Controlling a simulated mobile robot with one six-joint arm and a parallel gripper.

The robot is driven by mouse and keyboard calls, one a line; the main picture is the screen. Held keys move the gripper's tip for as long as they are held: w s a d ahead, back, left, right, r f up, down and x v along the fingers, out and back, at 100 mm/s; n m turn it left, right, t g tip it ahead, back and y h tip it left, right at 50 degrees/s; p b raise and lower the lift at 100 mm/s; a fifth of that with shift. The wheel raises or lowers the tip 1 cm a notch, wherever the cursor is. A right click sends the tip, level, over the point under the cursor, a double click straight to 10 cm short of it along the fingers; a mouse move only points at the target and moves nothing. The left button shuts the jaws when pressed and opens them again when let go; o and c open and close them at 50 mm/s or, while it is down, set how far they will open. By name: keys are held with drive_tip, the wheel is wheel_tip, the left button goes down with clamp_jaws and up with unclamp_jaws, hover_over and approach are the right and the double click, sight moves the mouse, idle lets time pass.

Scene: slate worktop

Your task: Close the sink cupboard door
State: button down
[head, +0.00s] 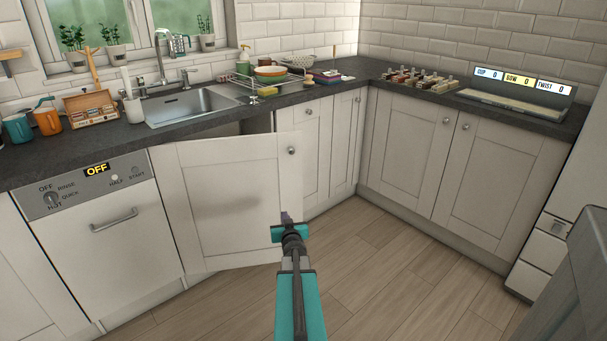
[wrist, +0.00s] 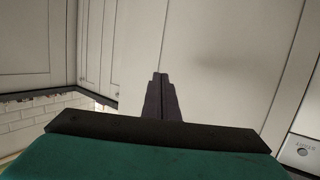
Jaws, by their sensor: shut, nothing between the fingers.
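The sink cupboard door (head: 225,195) is a white panelled door below the sink, standing part-way open. It is hinged at its left edge, beside the dishwasher, and its free right edge with a round knob (head: 291,150) stands out from the cabinet. A dark gap (head: 258,127) shows above it. My gripper (head: 287,217) is shut and empty, low in front of the door near its free edge. In the wrist view the closed fingers (wrist: 160,85) point at the white door face (wrist: 200,60). I cannot tell whether they touch it.
A dishwasher (head: 105,225) with a handle stands left of the door. Closed white cupboards (head: 410,150) line the right wall. The sink (head: 190,106), a dish rack and crockery are on the slate worktop. The wooden floor (head: 400,265) is clear. A grey object (head: 575,285) stands at the right edge.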

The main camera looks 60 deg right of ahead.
sight(301, 169)
drive_tip(key=s+d+r+t+h, duration=0.1)
drive_tip(key=s+d+r+t, duration=0.1)
drive_tip(key=s+d+r, duration=0.5)
wheel_tip(301, 169, up, 3)
drive_tip(key=shift+d+f+h, duration=0.1)
drive_tip(key=shift+d+h, duration=0.2)
drive_tip(key=shift+d, duration=0.1)
drive_tip(key=shift+b+x, duration=0.75)
drive_tip(key=shift+x, duration=6.15)
